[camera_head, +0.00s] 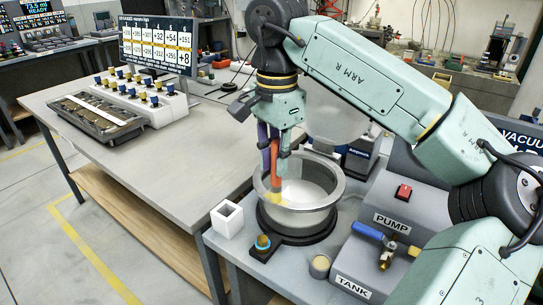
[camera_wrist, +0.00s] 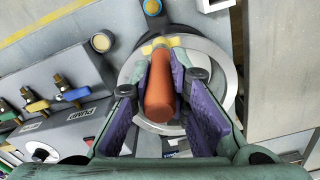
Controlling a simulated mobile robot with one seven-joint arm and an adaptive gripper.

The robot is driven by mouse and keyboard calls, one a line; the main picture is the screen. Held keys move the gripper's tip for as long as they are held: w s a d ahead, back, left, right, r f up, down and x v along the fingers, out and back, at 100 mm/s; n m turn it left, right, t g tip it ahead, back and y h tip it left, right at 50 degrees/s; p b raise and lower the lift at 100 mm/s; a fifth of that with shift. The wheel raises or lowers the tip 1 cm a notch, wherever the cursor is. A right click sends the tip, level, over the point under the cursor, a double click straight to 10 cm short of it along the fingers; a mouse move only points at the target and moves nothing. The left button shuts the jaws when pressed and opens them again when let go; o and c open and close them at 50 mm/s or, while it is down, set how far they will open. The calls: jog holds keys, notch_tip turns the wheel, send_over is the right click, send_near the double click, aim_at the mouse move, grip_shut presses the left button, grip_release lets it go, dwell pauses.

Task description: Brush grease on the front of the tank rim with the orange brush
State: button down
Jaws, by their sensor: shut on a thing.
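The tank (camera_head: 325,204) is a round vessel with a wide grey metal rim, standing on a dark base. Its rim also shows in the wrist view (camera_wrist: 232,88). My gripper (camera_head: 271,165) points down over the tank's front-left side, and its purple-padded fingers (camera_wrist: 173,95) are shut on the orange brush (camera_wrist: 160,88). The brush handle (camera_head: 276,163) hangs roughly upright. Its yellow tip is low at the front of the rim; whether it touches the rim I cannot tell. Yellow patches show at the brush's end in the wrist view, and I cannot separate bristles from grease.
A white open box (camera_head: 227,218) and a blue-ringed knob (camera_head: 262,242) stand before the tank. A small round cup (camera_head: 320,265), valves (camera_head: 388,252) and the pump housing (camera_head: 395,205) are to the right. A display (camera_head: 158,45) and a knob box (camera_head: 135,95) stand on the left table.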

jog(key=shift+s+d, duration=0.1)
jog(key=shift+s+d, duration=0.65)
jog(key=shift+d, duration=0.3)
jog(key=shift+a, duration=0.1)
jog(key=shift+w+a, duration=0.75)
jog(key=shift+a, duration=0.2)
jog(key=shift+w+a, duration=0.7)
jog(key=shift+a, duration=0.25)
jog(key=shift+d, duration=0.1)
jog(key=shift+s+d, duration=0.75)
jog(key=shift+d, duration=0.15)
